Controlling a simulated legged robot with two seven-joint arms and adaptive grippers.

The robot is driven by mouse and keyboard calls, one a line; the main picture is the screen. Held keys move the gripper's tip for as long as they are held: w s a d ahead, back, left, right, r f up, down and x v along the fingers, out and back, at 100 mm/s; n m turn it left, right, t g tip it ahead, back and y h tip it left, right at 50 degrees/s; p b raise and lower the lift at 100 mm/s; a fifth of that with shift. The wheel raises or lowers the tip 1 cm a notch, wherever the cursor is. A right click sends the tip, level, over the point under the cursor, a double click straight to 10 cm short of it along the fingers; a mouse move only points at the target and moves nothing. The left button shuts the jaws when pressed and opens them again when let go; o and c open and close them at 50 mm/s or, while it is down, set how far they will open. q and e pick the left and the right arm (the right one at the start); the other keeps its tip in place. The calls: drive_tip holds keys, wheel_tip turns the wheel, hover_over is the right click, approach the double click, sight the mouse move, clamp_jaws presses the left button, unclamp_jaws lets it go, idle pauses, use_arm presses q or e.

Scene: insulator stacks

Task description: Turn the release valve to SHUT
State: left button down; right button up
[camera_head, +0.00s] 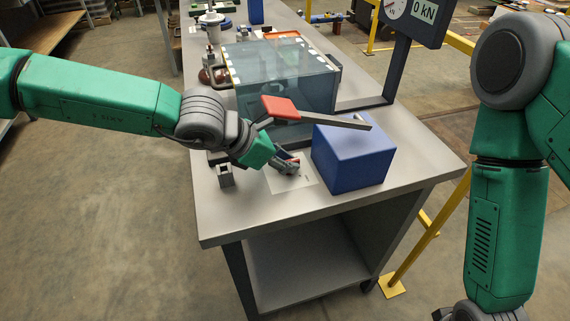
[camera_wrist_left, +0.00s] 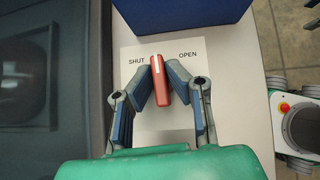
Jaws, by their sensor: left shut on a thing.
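The release valve's red handle (camera_wrist_left: 160,82) with a white pointer line stands on a white label plate (camera_wrist_left: 140,125) in the left wrist view. The plate reads SHUT on the left and OPEN on the right. The pointer end faces between the two words, tilted slightly to the SHUT side. My left gripper (camera_wrist_left: 161,90) is shut on the handle, one finger on each side. In the head view my left gripper (camera_head: 290,167) is low over the label plate (camera_head: 304,184) and hides most of the handle.
A blue box (camera_head: 352,158) stands right beside the plate. A red-ended lever (camera_head: 281,107) with a metal bar reaches above it. A clear-walled enclosure (camera_head: 290,85) stands behind, and a gauge display (camera_head: 412,14) reads 0 kN. The bench's front strip (camera_head: 300,221) is clear.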

use_arm(q)
drive_tip(key=n+t+b, duration=0.1)
drive_tip(key=b, duration=0.1)
drive_tip(key=n+y+b, duration=0.1)
drive_tip(key=b, duration=0.1)
drive_tip(key=n+t+b, duration=0.1)
drive_tip(key=n+b, duration=0.1)
drive_tip(key=b, duration=0.1)
drive_tip(key=shift+s+d+f+t, duration=0.15)
drive_tip(key=shift+d+f+t, duration=0.05)
drive_tip(key=shift+d+t, duration=0.1)
drive_tip(key=shift+n+t+y+b, duration=0.3)
drive_tip(key=shift+n+y+b, duration=0.2)
drive_tip(key=shift+r+n+t+y+b, duration=0.2)
drive_tip(key=shift+n+t+y+b, duration=0.25)
drive_tip(key=shift+n, duration=0.35)
drive_tip(key=shift+r+n+t+y, duration=0.15)
drive_tip(key=shift+n+t+y, duration=0.2)
drive_tip(key=shift+n+y, duration=0.95)
drive_tip(key=shift+w+a+n, duration=0.1)
drive_tip(key=shift+w+n, duration=0.1)
drive_tip(key=shift+n, duration=0.1)
drive_tip(key=c, duration=1.3)
unclamp_jaws()
drive_tip(key=shift+a+h, duration=0.1)
drive_tip(key=shift+h, duration=0.15)
